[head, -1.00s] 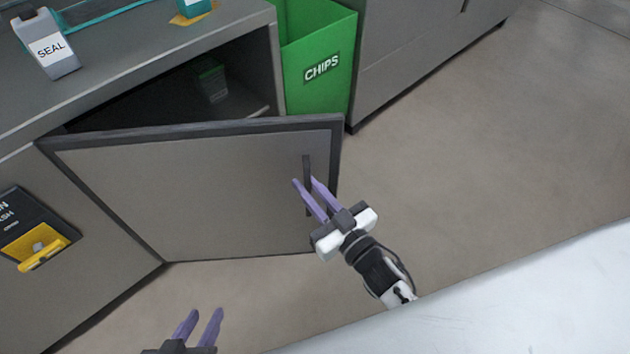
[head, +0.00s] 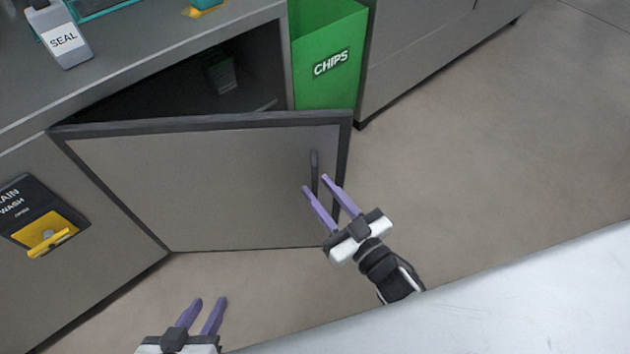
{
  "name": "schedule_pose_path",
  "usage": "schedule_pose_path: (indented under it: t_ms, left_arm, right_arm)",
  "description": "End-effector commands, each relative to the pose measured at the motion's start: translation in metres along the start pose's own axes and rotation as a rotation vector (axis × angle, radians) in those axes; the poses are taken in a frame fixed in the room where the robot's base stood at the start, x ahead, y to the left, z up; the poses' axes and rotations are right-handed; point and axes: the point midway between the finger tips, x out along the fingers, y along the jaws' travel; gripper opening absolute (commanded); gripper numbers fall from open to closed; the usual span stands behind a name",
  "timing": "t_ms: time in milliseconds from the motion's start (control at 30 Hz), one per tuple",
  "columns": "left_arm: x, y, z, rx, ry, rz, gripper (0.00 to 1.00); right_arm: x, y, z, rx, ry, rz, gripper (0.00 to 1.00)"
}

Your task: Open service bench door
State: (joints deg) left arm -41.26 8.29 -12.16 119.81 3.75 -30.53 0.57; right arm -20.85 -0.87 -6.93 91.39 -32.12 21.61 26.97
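The service bench door (head: 200,185) stands partly open, swung out from the bench on its left-side hinge. Its dark vertical handle (head: 314,172) is near the door's right edge. My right gripper (head: 316,184) is open, its two purple fingers at the handle's lower part. One finger appears on each side of the handle, but I cannot tell whether they touch it. My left gripper (head: 209,301) is open and empty at the bottom of the view, over the floor and apart from the door. Inside the bench, a dark container (head: 220,72) shows in shadow.
A green CHIPS bin (head: 328,62) stands right of the bench opening. A SEAL bottle (head: 62,38) is on the bench top (head: 150,55). A yellow-trayed wash panel (head: 45,232) is on the bench front at left. The floor (head: 480,150) at right is clear.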

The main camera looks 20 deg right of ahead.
Motion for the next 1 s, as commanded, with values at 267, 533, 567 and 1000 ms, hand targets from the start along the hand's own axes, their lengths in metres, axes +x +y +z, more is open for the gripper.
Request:
schedule_pose_path:
  t_ms: [267, 533, 567, 1000]
  left_arm:
    - [-0.002, -0.001, 0.005, 0.007, -0.023, -0.003, 0.31]
    - [-0.001, -0.002, -0.001, 0.013, -0.013, -0.004, 0.31]
    - [-0.001, -0.002, -0.001, 0.013, -0.012, -0.004, 0.31]
    - [0.0, -0.002, -0.001, 0.013, -0.013, -0.004, 0.31]
  right_arm:
    - [-0.055, 0.0, 0.0, -0.001, -0.002, 0.0, 0.3]
    - [-0.074, 0.0, 0.0, -0.002, 0.0, -0.001, 0.3]
    - [-0.074, 0.0, 0.0, -0.002, 0.0, -0.001, 0.3]
    - [-0.078, 0.017, 0.011, 0.003, -0.124, 0.077, 0.0]
